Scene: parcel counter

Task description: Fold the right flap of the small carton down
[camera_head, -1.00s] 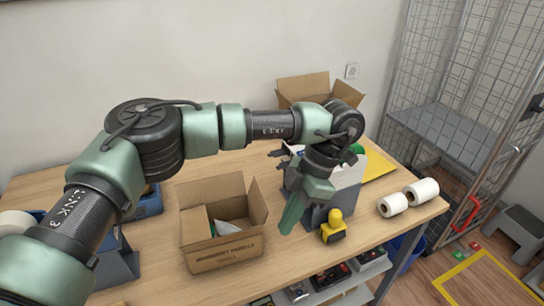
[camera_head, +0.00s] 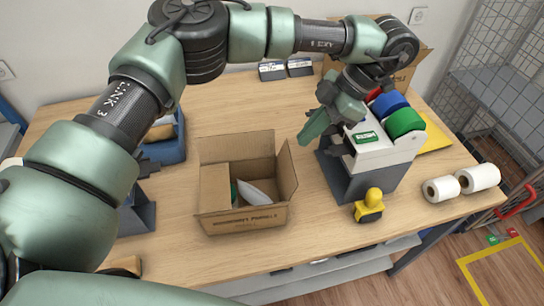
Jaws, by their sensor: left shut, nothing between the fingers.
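The small brown carton (camera_head: 243,218) stands open on the wooden table, left of the middle of the camera_head view. Its right flap (camera_head: 287,172) stands up, leaning a little outward. The back flap (camera_head: 236,147) also stands up, and a panel (camera_head: 214,188) shows at the left side. A white item (camera_head: 258,191) and something green lie inside. My left gripper (camera_head: 306,138) is shut and empty, pointing down-left. In the picture it is above and right of the right flap, with a gap between them. My right gripper is not in view.
A grey-white device (camera_head: 384,153) with red, blue and green rolls stands right of the carton. A yellow-handled tool (camera_head: 370,203) stands before it. White rolls (camera_head: 441,189) lie at the right edge. A larger carton (camera_head: 408,70) stands behind. A blue bin (camera_head: 168,148) is left.

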